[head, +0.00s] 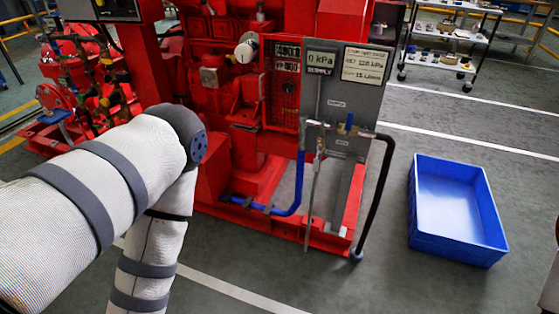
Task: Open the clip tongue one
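A blue hose (299,180) runs down from the grey panel and bends left along the red base. Two small dark clip-like pieces (247,202) and (268,209) sit on its low stretch. I cannot tell which part is clip tongue one, nor whether any tongue is open or shut. My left arm comes in from the left in front of the red pumpset (230,85) and bends down out of the bottom edge. Its gripper is outside the picture. My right gripper is also not in view.
The grey panel (345,100) carries a "0 kPa" display, a blue-handled valve (349,121) and pipes. A black hose (379,200) hangs to the floor. An empty blue crate (485,248) stands at right. A trolley (450,50) stands behind. The floor between panel and crate is clear.

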